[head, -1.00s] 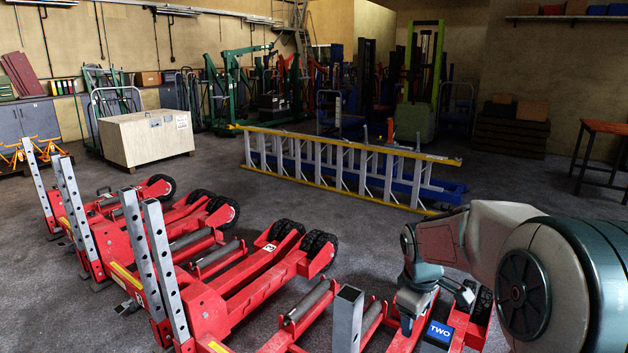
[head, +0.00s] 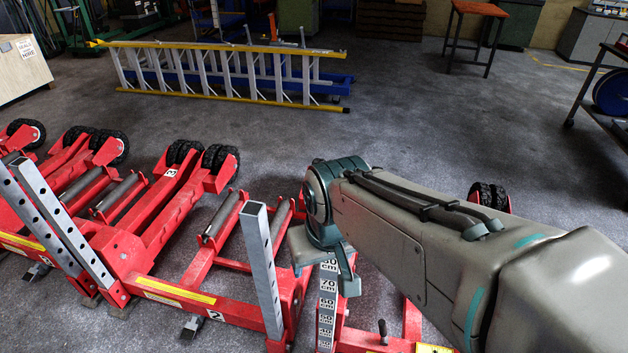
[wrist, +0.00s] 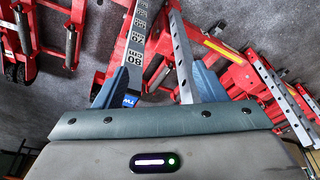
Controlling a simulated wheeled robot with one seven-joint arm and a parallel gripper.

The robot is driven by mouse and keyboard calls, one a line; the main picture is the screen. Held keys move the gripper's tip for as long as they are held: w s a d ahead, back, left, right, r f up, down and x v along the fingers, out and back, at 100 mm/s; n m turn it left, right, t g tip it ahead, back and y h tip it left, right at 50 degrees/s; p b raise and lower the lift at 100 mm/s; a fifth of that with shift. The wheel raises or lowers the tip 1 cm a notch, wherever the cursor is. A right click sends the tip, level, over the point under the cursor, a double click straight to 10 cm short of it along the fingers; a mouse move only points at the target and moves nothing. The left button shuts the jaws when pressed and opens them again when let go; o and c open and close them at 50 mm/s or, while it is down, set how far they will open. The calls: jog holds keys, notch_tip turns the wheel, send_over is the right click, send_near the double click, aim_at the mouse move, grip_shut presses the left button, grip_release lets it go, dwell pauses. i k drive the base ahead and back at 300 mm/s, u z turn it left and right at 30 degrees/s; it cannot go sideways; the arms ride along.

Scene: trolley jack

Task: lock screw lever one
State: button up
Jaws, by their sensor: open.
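My gripper (head: 325,268) hangs over the nearest red trolley jack, beside the top of its post marked in centimetres (head: 328,300). In the wrist view, the two blue-grey fingers of my gripper (wrist: 157,84) are spread apart with nothing held between them. The marked post (wrist: 136,40) and a bare metal post with holes (wrist: 181,55) show past the fingers. A small lever with a dark knob (head: 382,330) stands on the red frame, right of my gripper. I cannot tell whether it is lock screw lever one.
Several red jack frames with black wheels (head: 221,160) fill the left floor. A square grey post (head: 262,265) stands upright just left of my gripper. A yellow-edged ladder (head: 215,70) lies behind. Open floor (head: 420,110) lies beyond my arm.

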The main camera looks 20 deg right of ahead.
aim_at(384, 332)
jog(key=u, duration=0.05)
jog(key=k, duration=0.5)
jog(key=z, duration=0.4)
jog(key=i, duration=0.4)
jog(key=z, duration=1.35)
jog(key=i, duration=0.25)
jog(key=u, duration=0.05)
